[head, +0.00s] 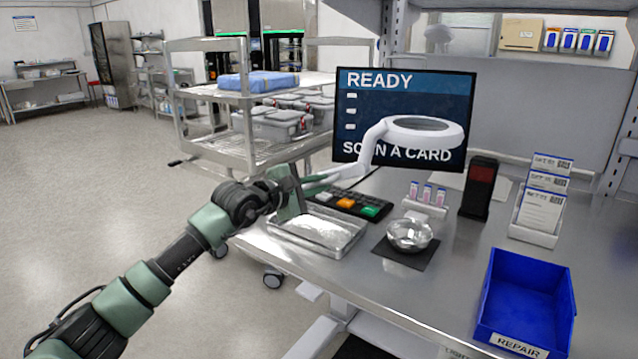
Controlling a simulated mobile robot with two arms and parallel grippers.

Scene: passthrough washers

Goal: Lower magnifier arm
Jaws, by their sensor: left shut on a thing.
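The white magnifier has a ring head (452,133) that stands raised in front of the screen. Its white arm (366,150) bends down from the ring and runs left to my left gripper. My left gripper (308,187) is over the back left of the bench, above a metal tray. It is shut on the lower part of the magnifier arm; the exact contact is partly hidden by the gripper. My right gripper is not in view.
A metal tray (318,232), a keypad with coloured keys (345,203), a steel bowl (410,234) on a dark mat, a dark card reader (478,188) and a blue repair bin (527,295) stand on the bench. The screen (405,90) is close behind the ring. A cart (245,103) stands left.

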